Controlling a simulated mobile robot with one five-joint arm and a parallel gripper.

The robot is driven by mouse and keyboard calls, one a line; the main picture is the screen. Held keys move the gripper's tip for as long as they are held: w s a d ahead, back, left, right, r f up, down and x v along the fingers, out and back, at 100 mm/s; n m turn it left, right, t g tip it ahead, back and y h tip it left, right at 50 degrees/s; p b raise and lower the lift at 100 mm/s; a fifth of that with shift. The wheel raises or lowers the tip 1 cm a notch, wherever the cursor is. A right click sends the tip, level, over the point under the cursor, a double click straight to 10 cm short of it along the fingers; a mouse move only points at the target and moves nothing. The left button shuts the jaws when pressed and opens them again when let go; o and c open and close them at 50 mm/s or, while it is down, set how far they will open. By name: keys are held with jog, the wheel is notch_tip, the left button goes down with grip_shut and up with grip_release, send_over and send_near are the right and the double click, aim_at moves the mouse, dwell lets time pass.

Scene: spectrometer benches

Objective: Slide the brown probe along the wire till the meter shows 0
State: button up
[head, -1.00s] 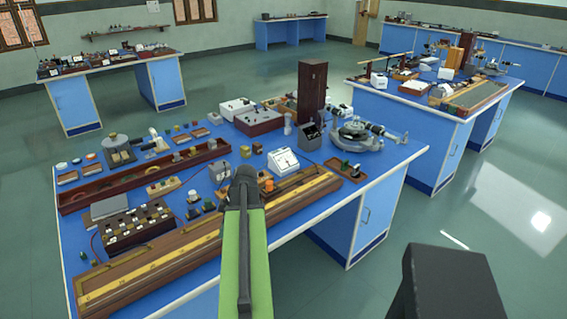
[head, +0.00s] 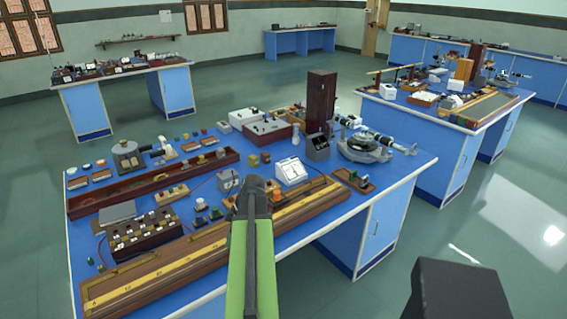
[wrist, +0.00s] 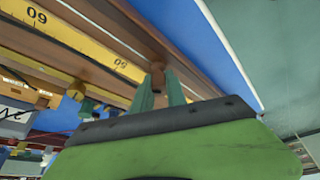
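The metre bridge, a long wooden board with a yellow scale (head: 165,268), lies along the front of the near bench. Its yellow scale (wrist: 85,42) shows inverted in the wrist view, with marks near 60 and 50. The brown probe (wrist: 158,76) is between the two green fingertips of my gripper (wrist: 161,82), which look closed against its sides. In the head view my gripper (head: 256,183) reaches over the board and hides the probe.
An orange-topped jar (head: 275,194) stands just right of my gripper. A dark resistance box (head: 145,236) and small parts stand behind the board at left. A spectrometer (head: 365,145) stands at the back right. Open floor (head: 490,225) lies to the right.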

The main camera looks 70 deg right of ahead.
jog(key=shift+o, duration=1.2)
jog(key=shift+s+f, duration=0.1)
jog(key=shift+s+r+p, duration=0.1)
jog(key=shift+r+p, duration=0.2)
jog(key=p+v, duration=1.5)
jog(key=v, duration=0.2)
jog(key=shift+p, duration=0.4)
jog(key=shift+w, duration=0.2)
